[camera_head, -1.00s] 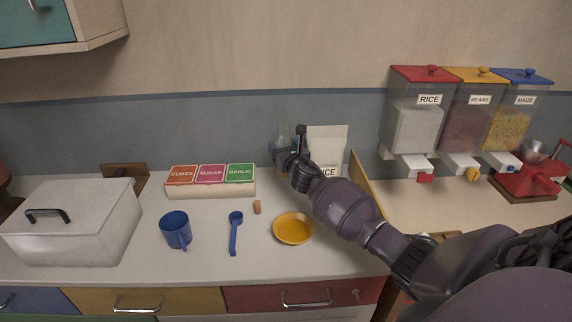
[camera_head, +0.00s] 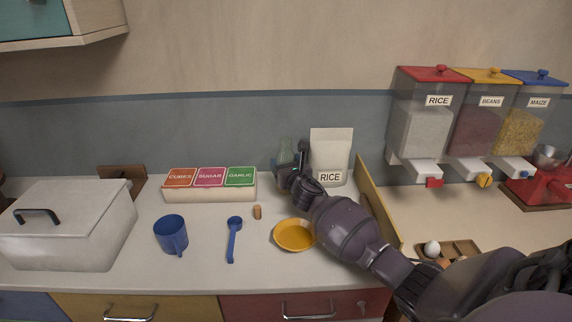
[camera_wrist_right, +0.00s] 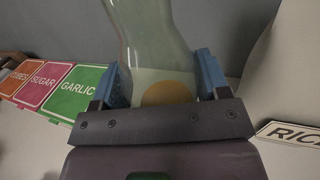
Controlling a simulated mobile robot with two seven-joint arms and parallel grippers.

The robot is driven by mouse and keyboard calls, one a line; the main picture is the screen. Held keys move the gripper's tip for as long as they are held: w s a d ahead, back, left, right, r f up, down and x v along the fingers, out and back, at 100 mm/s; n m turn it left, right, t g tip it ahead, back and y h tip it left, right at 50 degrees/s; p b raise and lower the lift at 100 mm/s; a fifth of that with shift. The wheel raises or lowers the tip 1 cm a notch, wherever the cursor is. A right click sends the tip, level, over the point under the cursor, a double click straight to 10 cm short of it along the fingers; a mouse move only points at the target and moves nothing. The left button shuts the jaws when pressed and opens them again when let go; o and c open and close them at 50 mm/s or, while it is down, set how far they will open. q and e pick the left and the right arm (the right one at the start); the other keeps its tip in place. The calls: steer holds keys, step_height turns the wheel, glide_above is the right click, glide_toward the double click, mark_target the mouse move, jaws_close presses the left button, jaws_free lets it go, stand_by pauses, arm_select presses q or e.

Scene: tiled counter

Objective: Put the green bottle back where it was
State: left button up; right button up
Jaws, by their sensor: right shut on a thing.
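The green bottle (camera_head: 285,151) is a translucent pale green bottle at the back of the counter, between the spice box and the rice bag. My right gripper (camera_head: 290,172) is around it and hides its lower part in the head view. In the right wrist view the bottle (camera_wrist_right: 152,40) stands between the two blue fingers of my right gripper (camera_wrist_right: 160,90), shut on it. A round orange-brown shape shows through the glass. Whether the base touches the counter cannot be told. My left gripper is not in view.
The spice box (camera_head: 210,192) is left of the bottle and the rice bag (camera_head: 331,155) right of it. In front are a cork (camera_head: 257,212), a yellow bowl (camera_head: 294,235), a blue scoop (camera_head: 234,240) and a blue mug (camera_head: 171,234). A wooden divider (camera_head: 378,200) stands right.

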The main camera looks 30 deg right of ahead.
steer(key=o, duration=1.3)
steer(key=shift+c, duration=0.2)
steer(key=p+v, duration=0.4)
steer(key=v, duration=0.8)
steer(key=shift+p, duration=0.3)
